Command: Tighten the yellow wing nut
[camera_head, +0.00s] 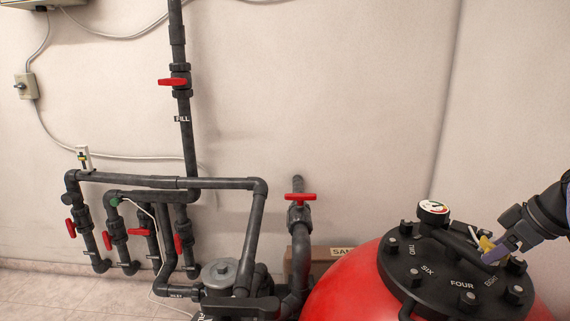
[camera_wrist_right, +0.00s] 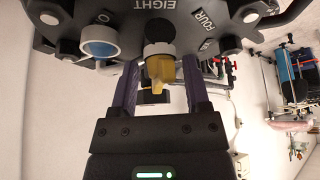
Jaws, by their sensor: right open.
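The yellow wing nut (camera_head: 486,245) sits at the right side of the black lid (camera_head: 400,262) on the red filter tank (camera_head: 345,290). In the right wrist view the wing nut (camera_wrist_right: 159,72) hangs below a white collar at the lid's edge. My right gripper (camera_head: 490,256) is at the wing nut. In the wrist view its two purple fingers (camera_wrist_right: 160,78) stand open on either side of the nut, with a visible gap on both sides. My left gripper is not in view.
A pressure gauge (camera_head: 433,209) and several dark bolt knobs stand on the lid near my gripper. Black pipes with red-handled valves (camera_head: 300,197) run along the wall to the left.

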